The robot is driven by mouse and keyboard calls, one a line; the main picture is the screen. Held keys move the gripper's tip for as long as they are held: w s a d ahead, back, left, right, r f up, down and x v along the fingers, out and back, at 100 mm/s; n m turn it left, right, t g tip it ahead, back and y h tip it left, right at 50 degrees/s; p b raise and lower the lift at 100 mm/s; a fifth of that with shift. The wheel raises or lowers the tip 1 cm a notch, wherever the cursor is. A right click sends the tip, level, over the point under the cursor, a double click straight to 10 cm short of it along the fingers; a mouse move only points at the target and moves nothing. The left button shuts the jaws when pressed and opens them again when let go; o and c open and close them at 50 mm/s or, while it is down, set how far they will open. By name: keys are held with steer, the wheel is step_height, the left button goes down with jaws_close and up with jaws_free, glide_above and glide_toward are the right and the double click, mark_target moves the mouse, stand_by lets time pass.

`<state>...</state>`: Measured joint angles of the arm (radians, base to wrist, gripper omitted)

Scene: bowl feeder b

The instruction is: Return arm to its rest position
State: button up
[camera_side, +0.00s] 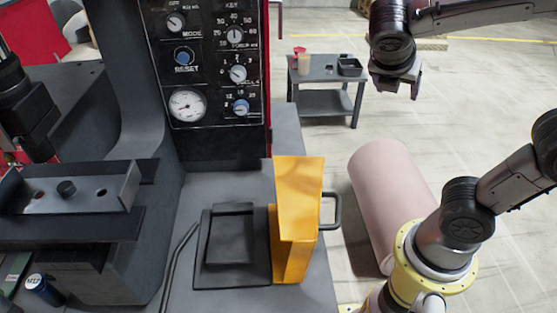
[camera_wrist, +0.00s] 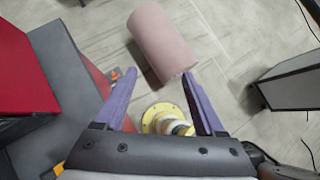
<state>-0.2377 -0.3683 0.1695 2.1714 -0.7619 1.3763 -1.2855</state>
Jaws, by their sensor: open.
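My gripper (camera_side: 396,86) is at the upper right of the side view, raised over the floor and away from the machine. In the wrist view its two purple fingers (camera_wrist: 160,75) stand wide apart with nothing between their tips. The gripper is open and empty. My arm enters from the right edge of the side view, and its yellow-ringed base is at lower right.
A yellow-orange bin (camera_side: 298,220) with a side handle stands on the dark machine bench (camera_side: 320,285), beside a black square tray (camera_side: 205,270). A pink cylinder (camera_side: 392,190) lies on the floor near my base. A small dark table (camera_side: 325,75) stands behind.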

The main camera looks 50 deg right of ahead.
steer(key=s+a+f+m+t+y, duration=0.1)
steer(key=s+a+f+m+y, duration=0.1)
steer(key=s+m+y, duration=0.35)
steer(key=a+f+m+t+y, duration=0.2)
steer(key=a+m, duration=0.6)
steer(key=m, duration=0.6)
steer(key=shift+w+a+m+t+y, duration=0.15)
steer(key=shift+w+m+t+y, duration=0.3)
steer(key=shift+t, duration=0.45)
